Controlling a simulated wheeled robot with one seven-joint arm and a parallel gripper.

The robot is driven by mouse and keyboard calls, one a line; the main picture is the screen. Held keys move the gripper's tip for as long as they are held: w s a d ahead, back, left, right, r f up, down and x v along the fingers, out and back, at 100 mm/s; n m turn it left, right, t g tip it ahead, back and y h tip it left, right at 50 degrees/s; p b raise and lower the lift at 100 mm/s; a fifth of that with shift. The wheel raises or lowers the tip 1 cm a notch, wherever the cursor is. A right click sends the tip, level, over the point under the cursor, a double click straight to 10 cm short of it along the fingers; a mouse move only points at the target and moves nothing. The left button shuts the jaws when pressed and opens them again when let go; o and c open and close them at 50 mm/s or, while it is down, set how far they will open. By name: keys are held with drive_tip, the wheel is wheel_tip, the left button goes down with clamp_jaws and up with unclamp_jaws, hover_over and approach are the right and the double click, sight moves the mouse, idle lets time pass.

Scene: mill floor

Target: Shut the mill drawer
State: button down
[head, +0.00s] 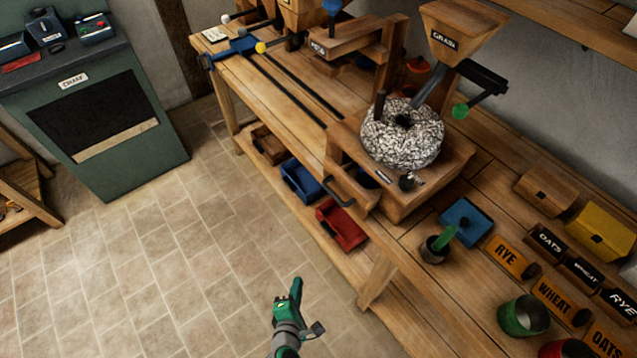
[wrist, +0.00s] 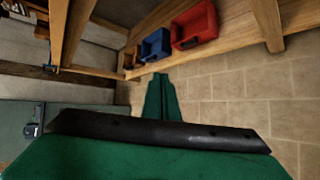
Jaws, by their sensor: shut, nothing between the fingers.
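The stone mill (head: 402,135) stands on the wooden workbench, with a speckled round stone on a wooden base. The mill drawer (head: 352,178) is at the base's front left side, with a dark bar handle (head: 340,190) reaching out over the bench's front edge. How far the drawer stands out is hard to tell. My gripper (head: 295,288), green and grey, is shut and empty over the floor, in front of the bench and well apart from the handle. The wrist view shows its green fingers (wrist: 160,95) together; the drawer does not clearly show there.
A red bin (head: 341,225) and a blue bin (head: 301,180) sit on the shelf under the bench. A bench leg (head: 377,282) stands right of my gripper. A green cabinet (head: 95,115) is at the back left. The tiled floor between is clear.

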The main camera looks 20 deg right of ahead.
drive_tip(key=w+d+r+n+g+h, duration=0.2)
drive_tip(key=w+r+n+h, duration=0.3)
drive_tip(key=w+r+h, duration=0.65)
drive_tip(key=w+a+r+g+h, duration=0.1)
drive_tip(key=w+a+r+g, duration=0.2)
drive_tip(key=r, duration=0.7)
drive_tip(key=x, duration=1.4)
drive_tip(key=shift+d+m, duration=0.15)
drive_tip(key=shift+m, duration=0.15)
